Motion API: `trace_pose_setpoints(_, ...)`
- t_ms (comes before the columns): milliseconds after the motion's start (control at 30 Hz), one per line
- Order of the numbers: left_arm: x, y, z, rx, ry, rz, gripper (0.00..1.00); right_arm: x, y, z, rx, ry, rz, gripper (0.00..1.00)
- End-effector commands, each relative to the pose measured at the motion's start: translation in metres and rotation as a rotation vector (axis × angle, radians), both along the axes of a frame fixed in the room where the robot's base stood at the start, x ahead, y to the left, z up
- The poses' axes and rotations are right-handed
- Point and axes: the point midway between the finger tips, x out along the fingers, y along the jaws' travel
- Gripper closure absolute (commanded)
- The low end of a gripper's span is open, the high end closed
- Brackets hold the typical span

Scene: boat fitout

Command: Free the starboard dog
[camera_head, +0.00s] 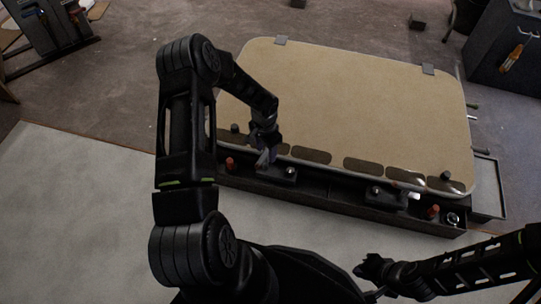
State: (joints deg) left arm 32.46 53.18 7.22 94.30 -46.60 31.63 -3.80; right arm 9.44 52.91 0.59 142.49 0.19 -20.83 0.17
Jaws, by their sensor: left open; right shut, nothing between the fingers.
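A tan hatch panel (355,95) with a pale rim lies over a dark frame (330,197). Two dark blocks with round metal knobs sit along the near edge, one left of centre (286,174) and one right of centre (390,197). Which fitting is the starboard dog I cannot tell. A red-orange peg (230,163) stands near the left end and another (433,211) near the right end. My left gripper (265,160) is open, pointing down beside the left block; contact cannot be told. My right gripper (368,268) is shut and empty, in front of the frame.
Dark knobs stand at the panel's near left (235,128) and near right (446,175) corners. A grey tray (488,188) is at the right end. A dark cabinet (505,55) stands at the back right. Pale floor (80,215) at left is clear.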

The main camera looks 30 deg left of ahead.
Motion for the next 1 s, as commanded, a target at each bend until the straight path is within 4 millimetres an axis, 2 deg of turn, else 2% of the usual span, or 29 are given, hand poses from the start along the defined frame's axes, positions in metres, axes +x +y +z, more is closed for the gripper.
trace_pose_setpoints(33,0.001,0.006,-0.004,0.01,0.002,0.003,0.51,0.0,0.0,-0.003,0.0,0.001,0.0,1.0)
trace_pose_setpoints(200,0.001,0.009,-0.009,0.015,0.003,0.003,0.51,0.0,-0.001,-0.009,-0.001,0.0,-0.001,1.0)
trace_pose_setpoints(667,0.001,0.01,-0.012,0.016,0.004,0.002,0.51,0.001,-0.001,-0.01,-0.001,-0.001,-0.002,1.0)
trace_pose_setpoints(833,0.001,0.009,-0.03,0.016,0.004,0.003,0.51,0.002,-0.002,-0.016,-0.003,-0.003,-0.005,1.0)
trace_pose_setpoints(1000,0.0,0.009,-0.058,0.015,0.005,0.002,0.51,0.004,-0.004,-0.026,-0.006,-0.006,-0.009,1.0)
